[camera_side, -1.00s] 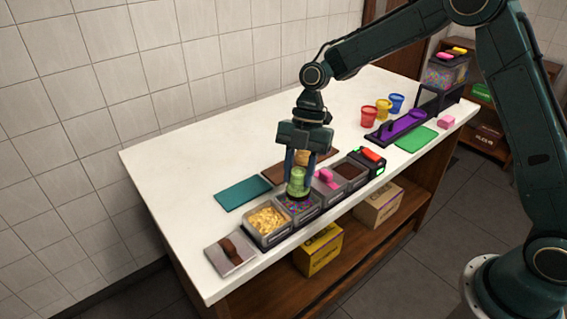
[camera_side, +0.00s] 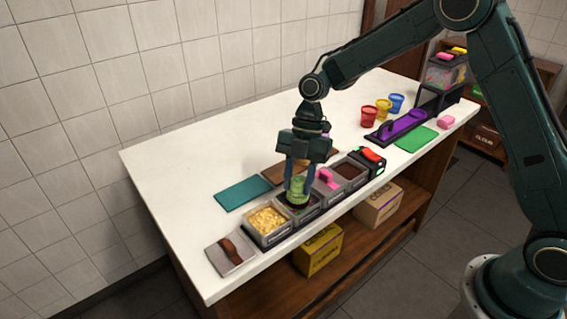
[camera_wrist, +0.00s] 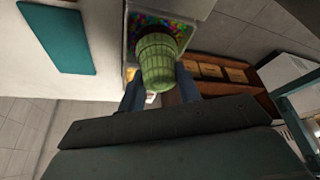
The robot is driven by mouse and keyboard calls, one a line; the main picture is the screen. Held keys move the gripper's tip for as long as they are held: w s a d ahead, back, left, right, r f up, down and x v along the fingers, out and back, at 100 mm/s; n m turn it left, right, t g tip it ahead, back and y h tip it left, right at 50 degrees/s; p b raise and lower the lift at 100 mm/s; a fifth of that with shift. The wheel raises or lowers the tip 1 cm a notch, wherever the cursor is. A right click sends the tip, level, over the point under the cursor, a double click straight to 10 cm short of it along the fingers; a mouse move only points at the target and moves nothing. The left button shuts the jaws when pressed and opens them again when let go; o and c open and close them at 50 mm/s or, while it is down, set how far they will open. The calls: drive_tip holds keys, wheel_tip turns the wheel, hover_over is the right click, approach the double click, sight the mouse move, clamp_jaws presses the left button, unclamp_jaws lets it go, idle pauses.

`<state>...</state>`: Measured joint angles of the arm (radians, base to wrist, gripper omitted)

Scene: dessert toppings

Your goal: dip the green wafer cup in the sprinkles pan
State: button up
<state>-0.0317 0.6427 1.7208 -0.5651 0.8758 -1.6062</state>
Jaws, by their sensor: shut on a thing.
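The green wafer cup (camera_side: 299,189) is upright between the fingers of my gripper (camera_side: 299,182), which is shut on it. Its lower end is down at the sprinkles pan (camera_side: 307,217), within the pan's rim as the side view shows it. In the wrist view the ribbed green cup (camera_wrist: 158,62) covers part of the pan (camera_wrist: 128,35), and multicoloured sprinkles (camera_wrist: 150,21) show beyond it. Whether the cup's end touches the sprinkles is hidden.
A pan of yellowish topping (camera_side: 267,220) adjoins on the left. A pan with a pink item (camera_side: 326,179) and a dark-filled pan (camera_side: 351,171) stand on the right. A teal mat (camera_side: 243,193) lies behind. Red, yellow and blue cups (camera_side: 383,108) stand farther back.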

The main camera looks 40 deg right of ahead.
drive_tip(key=shift+f, duration=1)
drive_tip(key=shift+r, duration=0.7)
idle(1.0)
drive_tip(key=shift+r, duration=0.4)
drive_tip(key=shift+r, duration=0.3)
drive_tip(key=shift+r, duration=0.4)
drive_tip(key=shift+r, duration=0.3)
idle(0.5)
drive_tip(key=shift+r, duration=2.15)
